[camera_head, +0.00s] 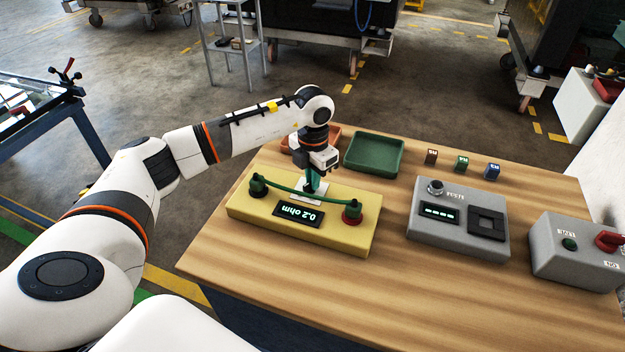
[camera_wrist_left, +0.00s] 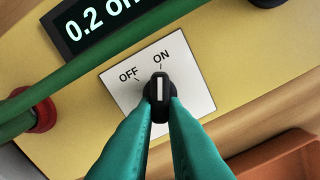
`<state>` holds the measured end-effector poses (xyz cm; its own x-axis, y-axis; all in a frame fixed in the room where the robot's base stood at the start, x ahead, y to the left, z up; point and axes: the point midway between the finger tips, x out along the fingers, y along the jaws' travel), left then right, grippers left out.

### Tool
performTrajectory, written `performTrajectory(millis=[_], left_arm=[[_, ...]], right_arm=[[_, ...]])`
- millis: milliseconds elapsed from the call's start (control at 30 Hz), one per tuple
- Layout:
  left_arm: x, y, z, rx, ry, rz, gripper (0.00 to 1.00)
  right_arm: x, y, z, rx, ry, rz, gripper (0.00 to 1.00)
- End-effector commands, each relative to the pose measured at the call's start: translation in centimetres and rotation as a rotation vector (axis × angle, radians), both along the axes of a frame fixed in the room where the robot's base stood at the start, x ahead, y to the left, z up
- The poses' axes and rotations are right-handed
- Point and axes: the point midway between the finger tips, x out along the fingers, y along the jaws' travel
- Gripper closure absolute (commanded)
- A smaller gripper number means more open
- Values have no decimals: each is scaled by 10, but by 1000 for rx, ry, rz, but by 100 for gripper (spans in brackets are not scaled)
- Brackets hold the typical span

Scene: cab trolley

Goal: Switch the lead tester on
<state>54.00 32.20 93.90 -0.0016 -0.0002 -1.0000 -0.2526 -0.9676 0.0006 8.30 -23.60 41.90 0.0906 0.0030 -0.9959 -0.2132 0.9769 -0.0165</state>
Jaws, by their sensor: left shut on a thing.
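The lead tester (camera_head: 345,236) is a yellow box on the wooden bench, with a lit display (camera_head: 298,213) reading 0.2 ohm. A green lead (camera_head: 300,192) arches between a dark post (camera_head: 258,187) and a red-based post (camera_head: 352,213). In the left wrist view the black knob (camera_wrist_left: 160,88) sits on a white plate (camera_wrist_left: 196,73) marked OFF and ON; its white line points up, close to the ON mark. My left gripper (camera_wrist_left: 160,104) has its teal fingers shut on the knob; it also shows over the tester in the head view (camera_head: 312,186). My right gripper is out of view.
A green tray (camera_head: 374,155) and an orange tray (camera_head: 330,133) stand behind the tester. A grey box with a display (camera_head: 457,226) and a grey box with a red switch (camera_head: 577,255) stand to the right. Small coloured blocks (camera_head: 461,163) line the back. The front bench is clear.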

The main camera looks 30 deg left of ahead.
Motion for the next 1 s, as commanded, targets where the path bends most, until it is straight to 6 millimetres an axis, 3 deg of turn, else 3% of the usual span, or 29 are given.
performTrajectory(millis=[633, 667, 767, 1000], left_arm=[[2, 0, 3, 0, -7, -48, 100], [2, 0, 3, 0, -7, -48, 84], [1, 0, 2, -1, -6, -48, 68], [1, 0, 1, 0, -3, -48, 67]], right_arm=[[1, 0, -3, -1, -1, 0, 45], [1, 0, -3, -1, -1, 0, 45], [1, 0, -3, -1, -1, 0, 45], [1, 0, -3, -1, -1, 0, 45]])
